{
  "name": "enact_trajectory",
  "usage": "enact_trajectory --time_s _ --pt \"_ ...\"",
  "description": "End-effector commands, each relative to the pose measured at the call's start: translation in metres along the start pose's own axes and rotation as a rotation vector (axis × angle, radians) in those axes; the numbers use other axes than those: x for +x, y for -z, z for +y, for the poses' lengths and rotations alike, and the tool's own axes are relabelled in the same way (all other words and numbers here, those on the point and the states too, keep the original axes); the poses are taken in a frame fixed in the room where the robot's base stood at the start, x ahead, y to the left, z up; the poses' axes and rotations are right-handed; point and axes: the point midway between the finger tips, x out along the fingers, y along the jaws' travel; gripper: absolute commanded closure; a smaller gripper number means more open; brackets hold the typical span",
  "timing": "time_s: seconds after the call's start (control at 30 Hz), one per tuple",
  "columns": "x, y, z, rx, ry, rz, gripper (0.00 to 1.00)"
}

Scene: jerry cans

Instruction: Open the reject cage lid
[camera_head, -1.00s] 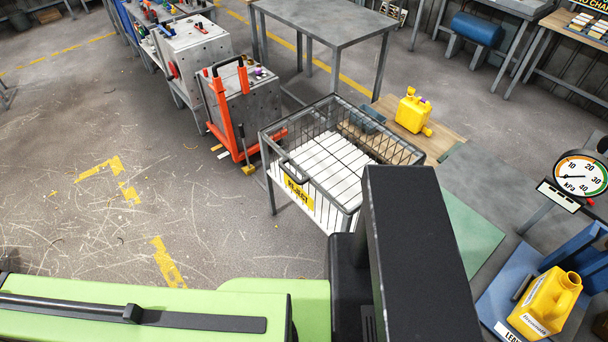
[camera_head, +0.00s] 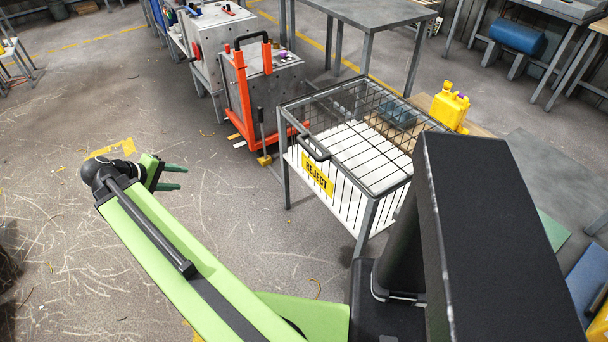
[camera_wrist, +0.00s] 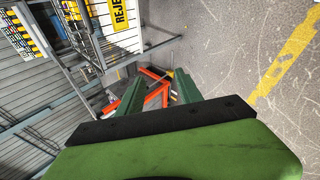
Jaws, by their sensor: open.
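The reject cage (camera_head: 350,150) is a dark wire basket on legs with a white floor inside. Its wire lid (camera_head: 385,112) lies flat across the top, and a dark bar handle (camera_head: 313,147) sits at its left front edge. A yellow REJECT label (camera_head: 318,174) hangs on the near side. My gripper (camera_head: 180,178) is left of the cage, apart from it, open and empty over bare floor. In the wrist view its green fingers (camera_wrist: 160,95) point toward an orange frame, and the REJECT label (camera_wrist: 119,14) shows at the top.
A yellow jerry can (camera_head: 449,106) stands behind the cage's right side. A grey table (camera_head: 360,12) is behind. The floor on the left (camera_head: 90,225) is clear.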

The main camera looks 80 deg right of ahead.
Motion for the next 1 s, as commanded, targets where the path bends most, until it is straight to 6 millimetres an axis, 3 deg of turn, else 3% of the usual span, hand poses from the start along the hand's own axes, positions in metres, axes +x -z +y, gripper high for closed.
enact_trajectory --time_s 0.03,0.1,0.2,0.3,0.5,0.77,1.0 --pt "0.062 -0.012 0.004 0.037 -0.078 -0.041 0.58" --pt "0.112 -0.032 0.038 0.075 -0.199 -0.097 0.58" --pt "0.167 -0.066 0.081 0.112 -0.352 -0.18 0.58" --pt "0.2 -0.095 0.113 0.129 -0.469 -0.247 0.58" --pt "0.22 -0.124 0.147 0.135 -0.577 -0.313 0.58" --pt "0.228 -0.13 0.156 0.136 -0.583 -0.319 0.58" --pt "0.273 -0.147 0.183 0.135 -0.582 -0.319 0.58"
